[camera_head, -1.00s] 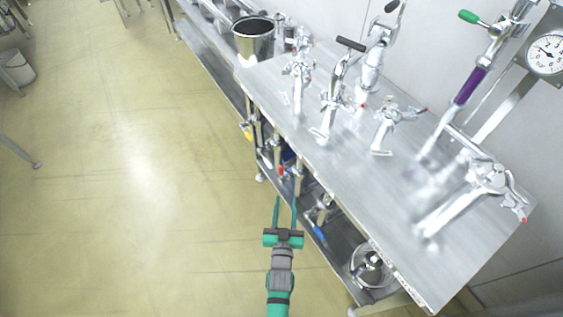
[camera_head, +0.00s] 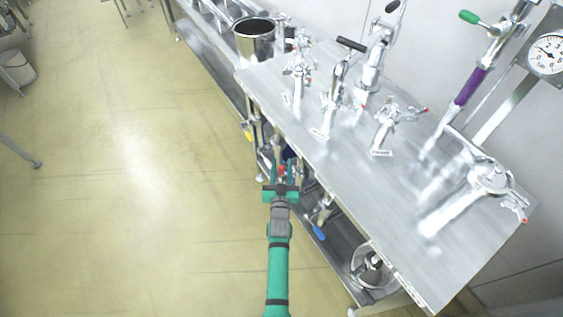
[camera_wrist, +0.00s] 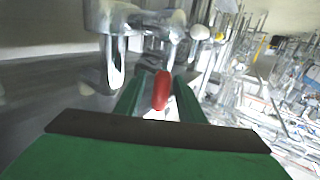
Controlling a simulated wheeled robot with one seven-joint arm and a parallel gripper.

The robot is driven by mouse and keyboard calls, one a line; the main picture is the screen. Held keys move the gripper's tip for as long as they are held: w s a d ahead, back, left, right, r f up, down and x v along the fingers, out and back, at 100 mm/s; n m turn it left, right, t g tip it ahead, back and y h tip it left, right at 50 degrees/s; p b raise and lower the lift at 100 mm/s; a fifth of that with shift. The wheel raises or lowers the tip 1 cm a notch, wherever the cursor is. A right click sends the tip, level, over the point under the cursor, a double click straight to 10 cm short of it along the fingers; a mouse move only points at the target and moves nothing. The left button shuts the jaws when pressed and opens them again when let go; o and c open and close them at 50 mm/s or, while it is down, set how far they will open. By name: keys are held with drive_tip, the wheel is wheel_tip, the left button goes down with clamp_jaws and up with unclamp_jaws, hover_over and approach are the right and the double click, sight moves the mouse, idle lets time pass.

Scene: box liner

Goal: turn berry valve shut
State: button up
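A red valve handle (camera_head: 281,168) sits below the front edge of the steel bench in the head view. In the wrist view the red handle (camera_wrist: 161,90) stands between the two green fingers of my gripper (camera_wrist: 158,84). The fingers are apart on either side of it; I cannot tell whether either one touches it. In the head view my gripper (camera_head: 284,174) reaches under the bench edge. Which valve is the berry one cannot be read from the small labels. The pipe behind the red handle is partly hidden.
A yellow handle (camera_head: 247,134) is farther along and a blue handle (camera_head: 319,232) nearer, both under the bench edge. The steel bench (camera_head: 310,160) carries several metal fittings. A steel pot (camera_head: 254,40) stands at its far end.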

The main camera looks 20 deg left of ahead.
drive_tip(key=shift+x, duration=0.95)
drive_tip(key=shift+c, duration=0.3)
clamp_jaws()
